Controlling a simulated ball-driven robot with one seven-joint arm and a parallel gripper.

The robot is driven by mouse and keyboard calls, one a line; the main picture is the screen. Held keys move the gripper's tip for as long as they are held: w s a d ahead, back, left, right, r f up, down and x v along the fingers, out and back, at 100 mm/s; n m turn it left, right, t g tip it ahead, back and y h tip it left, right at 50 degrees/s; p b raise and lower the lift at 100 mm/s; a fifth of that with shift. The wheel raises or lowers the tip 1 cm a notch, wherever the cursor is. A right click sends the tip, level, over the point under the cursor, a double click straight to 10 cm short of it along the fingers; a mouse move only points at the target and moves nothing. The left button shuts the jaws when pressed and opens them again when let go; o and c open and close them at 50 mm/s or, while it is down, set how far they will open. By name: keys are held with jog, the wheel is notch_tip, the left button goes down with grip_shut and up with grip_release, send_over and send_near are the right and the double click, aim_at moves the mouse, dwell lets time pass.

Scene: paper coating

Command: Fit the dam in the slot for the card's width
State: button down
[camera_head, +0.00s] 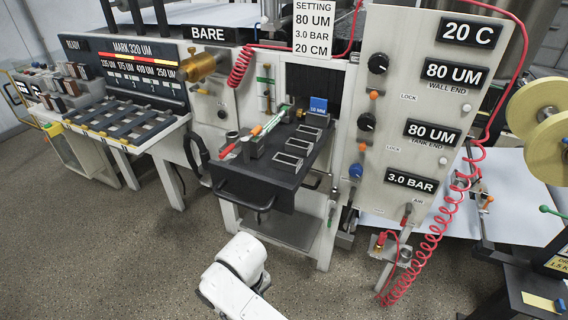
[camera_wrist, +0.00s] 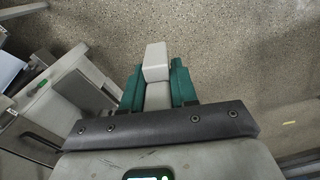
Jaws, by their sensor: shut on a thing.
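My gripper (camera_wrist: 156,84) shows in the wrist view, its green fingers shut on a pale grey block, the dam (camera_wrist: 155,62). The dam sticks out past the fingertips, above bare floor. The head view shows only part of my white arm at the bottom, with the gripper out of sight. The card (camera_head: 314,30) at the top reads setting 80 UM, 3.0 BAR, 20 CM. Several pale rectangular frames, perhaps the slots (camera_head: 287,161), sit on the dark shelf (camera_head: 262,178) in the middle. Their width marks are too small to read.
A marked rack (camera_head: 125,110) is at left. Floor in front is clear.

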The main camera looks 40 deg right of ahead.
jog(key=r+p, duration=0.2)
jog(key=r, duration=0.1)
jog(key=r+p, duration=0.1)
jog(key=r, duration=0.1)
jog(key=shift+w+d+r, duration=0.15)
jog(key=shift+w, duration=0.25)
jog(key=shift+w+d, duration=0.2)
jog(key=shift+w, duration=0.15)
jog(key=shift+w+r, duration=0.35)
